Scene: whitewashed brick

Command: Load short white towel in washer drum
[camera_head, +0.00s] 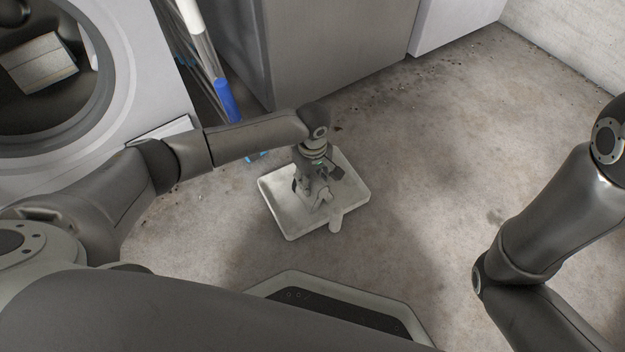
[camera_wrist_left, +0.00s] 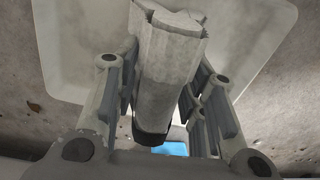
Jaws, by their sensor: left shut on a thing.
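A short, pale rolled white towel (camera_wrist_left: 170,60) stands between the fingers of my left gripper (camera_head: 317,196) in the left wrist view. The gripper is shut on it, pointing down over a shallow white tray (camera_head: 280,212) on the floor. In the head view the gripper mostly hides the towel; a pale end (camera_head: 336,221) shows beside the fingers near the tray's front rim. I cannot tell whether the towel touches the tray. The washer (camera_head: 131,50) stands at upper left, its round drum opening (camera_head: 70,125) uncovered. My right gripper is out of view.
A pale, flat-sided thing (camera_head: 38,63) lies inside the drum. A pole with a blue section (camera_head: 227,100) leans between the washer and a grey cabinet (camera_head: 335,45). Small blue bits lie behind the tray. The concrete floor right of the tray is clear.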

